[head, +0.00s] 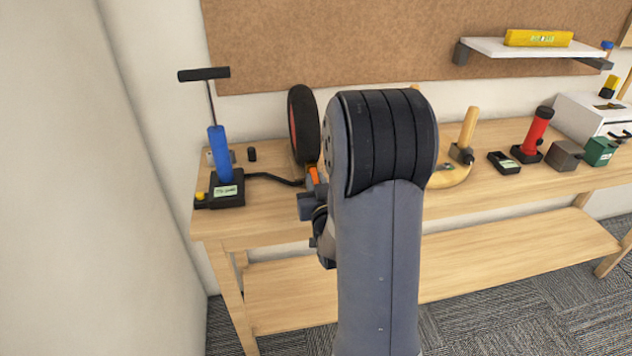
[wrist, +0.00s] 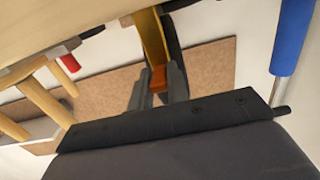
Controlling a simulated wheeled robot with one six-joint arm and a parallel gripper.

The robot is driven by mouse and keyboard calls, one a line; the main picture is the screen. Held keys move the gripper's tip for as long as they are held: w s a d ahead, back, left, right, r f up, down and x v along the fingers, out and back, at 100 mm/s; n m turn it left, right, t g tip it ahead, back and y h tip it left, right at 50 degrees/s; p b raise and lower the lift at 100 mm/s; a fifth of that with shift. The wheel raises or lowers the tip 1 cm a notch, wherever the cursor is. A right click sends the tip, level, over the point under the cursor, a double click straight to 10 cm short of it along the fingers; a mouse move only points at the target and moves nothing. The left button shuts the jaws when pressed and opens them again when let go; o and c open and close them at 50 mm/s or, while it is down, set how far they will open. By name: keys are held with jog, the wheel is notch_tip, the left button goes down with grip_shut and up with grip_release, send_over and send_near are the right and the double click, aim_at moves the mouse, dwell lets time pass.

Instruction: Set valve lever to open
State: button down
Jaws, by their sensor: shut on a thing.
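A small orange valve lever (head: 313,175) shows at the end of the black hose, beside the wheel (head: 301,125). In the wrist view the orange lever (wrist: 158,86) sits between the two grey fingers of my gripper (wrist: 159,92), which is shut on it. In the head view my gripper is mostly hidden behind my arm, with only some dark parts showing at its left. The valve body and the lever's exact angle are hidden. A blue hand pump (head: 219,155) stands upright on a dark base at the left, with the hose running right from it.
The wooden workbench (head: 270,229) carries a yellow curved piece (head: 452,176), a red-handled tool (head: 535,135), a dark box (head: 504,163) and a green block (head: 600,152) to the right. The wall stands close at the left. The bench front is clear left of my arm.

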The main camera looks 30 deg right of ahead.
aim_at(314, 169)
jog(key=shift+r, duration=0.1)
jog(key=shift+r+g+p, duration=0.5)
jog(key=shift+g+p, duration=0.2)
jog(key=shift+p, duration=0.55)
jog(key=r+g+y+p, duration=0.1)
jog(key=g+p, duration=0.1)
jog(key=p, duration=0.2)
jog(key=shift+r, duration=0.2)
jog(key=g+p, duration=0.1)
jog(key=p, duration=0.1)
jog(key=g+p, duration=0.1)
jog(key=p, duration=0.1)
jog(key=r+g+y+p, duration=0.1)
jog(key=shift+w+d+g+p, duration=0.1)
jog(key=shift+w+g+p, duration=0.2)
jog(key=shift+g+p, duration=0.1)
jog(key=g+p, duration=0.1)
jog(key=p, duration=0.3)
jog(key=r+g+p, duration=0.1)
jog(key=p, duration=0.4)
jog(key=shift+w+d+g+y+p, duration=0.1)
jog(key=shift+w+g+y+p, duration=0.2)
jog(key=shift+y, duration=0.1)
jog(key=shift+w+d+f+g+p, duration=0.2)
jog(key=shift+g+p, duration=0.4)
jog(key=shift+p, duration=0.45)
jog(key=shift+w+g+y, duration=0.1)
jog(key=shift+g+y, duration=0.2)
jog(key=shift+g, duration=0.1)
